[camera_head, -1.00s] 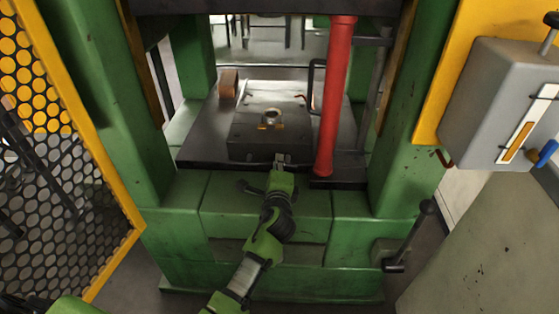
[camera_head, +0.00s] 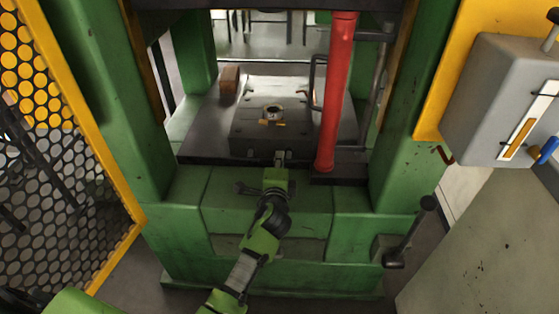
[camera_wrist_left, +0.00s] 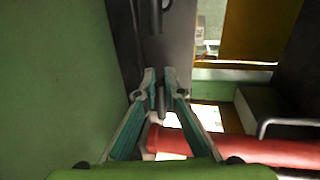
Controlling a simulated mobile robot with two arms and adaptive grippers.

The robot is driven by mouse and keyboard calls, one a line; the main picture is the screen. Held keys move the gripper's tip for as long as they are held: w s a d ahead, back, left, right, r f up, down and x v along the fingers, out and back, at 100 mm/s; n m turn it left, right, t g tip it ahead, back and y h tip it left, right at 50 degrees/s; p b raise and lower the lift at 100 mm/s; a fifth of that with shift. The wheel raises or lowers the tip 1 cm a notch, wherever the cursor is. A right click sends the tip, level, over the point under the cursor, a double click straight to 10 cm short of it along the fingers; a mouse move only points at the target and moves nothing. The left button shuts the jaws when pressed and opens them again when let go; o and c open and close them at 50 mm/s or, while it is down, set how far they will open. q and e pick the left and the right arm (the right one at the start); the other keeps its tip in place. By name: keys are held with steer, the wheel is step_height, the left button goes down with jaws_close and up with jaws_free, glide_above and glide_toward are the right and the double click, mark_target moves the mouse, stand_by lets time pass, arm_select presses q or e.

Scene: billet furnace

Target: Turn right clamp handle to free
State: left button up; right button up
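My left gripper (camera_head: 280,157) reaches from below to the front edge of the dark bolster plate (camera_head: 200,145) in the press. In the left wrist view its two fingers (camera_wrist_left: 160,73) stand slightly apart, with a short dark rod (camera_wrist_left: 161,100) showing between them. I cannot tell whether they touch it, or whether this rod is the right clamp handle. A die block (camera_head: 245,128) with a brass-coloured ring sits on the plate behind the gripper. My right gripper is out of view.
A red column (camera_head: 335,100) stands close to the right of the gripper; it also shows in the left wrist view (camera_wrist_left: 240,148). Green press uprights (camera_head: 405,130) flank the opening. A floor-side lever (camera_head: 428,203), grey control box (camera_head: 500,90) and mesh guard (camera_head: 50,180) stand to the sides.

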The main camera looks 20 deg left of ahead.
arm_select(q)
steer(key=o, duration=0.3)
steer(key=shift+f, duration=0.1)
steer(key=shift+s, duration=0.1)
steer(key=v, duration=1.2)
steer(key=shift+a, duration=0.15)
